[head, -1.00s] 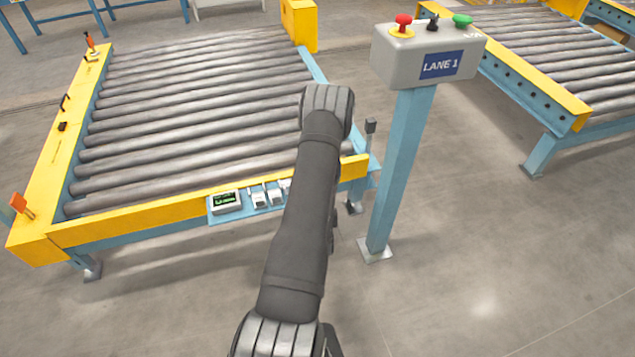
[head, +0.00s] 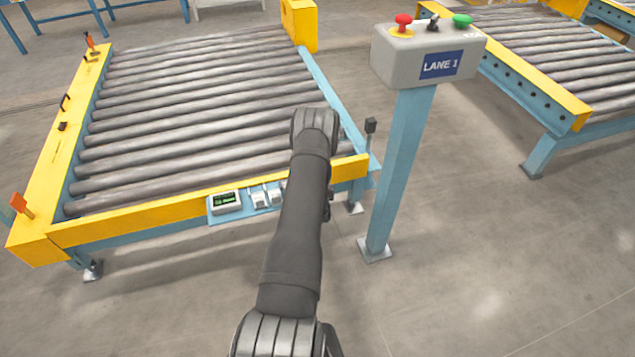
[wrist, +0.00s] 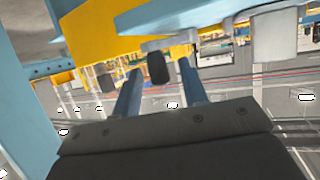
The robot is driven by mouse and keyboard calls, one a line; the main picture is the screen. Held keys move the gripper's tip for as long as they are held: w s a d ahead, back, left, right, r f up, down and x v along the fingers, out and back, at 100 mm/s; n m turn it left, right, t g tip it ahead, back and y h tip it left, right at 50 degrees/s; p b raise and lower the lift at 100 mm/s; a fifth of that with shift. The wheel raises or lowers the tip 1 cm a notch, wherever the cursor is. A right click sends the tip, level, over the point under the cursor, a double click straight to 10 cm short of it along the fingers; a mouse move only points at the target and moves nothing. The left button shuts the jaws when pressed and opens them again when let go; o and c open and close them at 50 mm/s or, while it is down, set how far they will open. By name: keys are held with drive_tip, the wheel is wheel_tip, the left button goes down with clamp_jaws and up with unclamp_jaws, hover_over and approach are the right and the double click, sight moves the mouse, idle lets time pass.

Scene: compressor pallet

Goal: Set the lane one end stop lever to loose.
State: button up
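In the wrist view, my gripper (wrist: 160,72) shows two blue fingers set apart, with nothing clearly held. A dark rounded handle (wrist: 157,68) hangs below a blue part and shows between the fingertips. It may be the end stop lever, but I cannot tell, nor whether the fingers touch it. In the head view, my gripper is hidden behind my arm, near the front right corner of the roller lane (head: 200,120). No lever is clearly marked as the end stop.
Floor in front is clear.

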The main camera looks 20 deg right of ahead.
drive_tip(key=shift+w+d+f, duration=0.15)
drive_tip(key=shift+w+f, duration=0.1)
drive_tip(key=shift+w, duration=0.25)
clamp_jaws()
drive_tip(key=shift+d+y, duration=0.15)
drive_tip(key=shift+y, duration=0.15)
drive_tip(key=shift+w+d+n+g+y, duration=0.5)
drive_tip(key=shift+w+n+y, duration=0.35)
drive_tip(key=shift+n+y, duration=1.25)
drive_tip(key=shift+w+d+n+g+y, duration=0.45)
drive_tip(key=shift+w+n+g+y, duration=0.35)
drive_tip(key=shift+n+y, duration=1.25)
drive_tip(key=shift+w+d+n+g+y, duration=0.45)
drive_tip(key=shift+w+n+y, duration=0.5)
drive_tip(key=shift+n+y, duration=1.15)
drive_tip(key=shift+w+y, duration=0.1)
drive_tip(key=shift+y, duration=0.15)
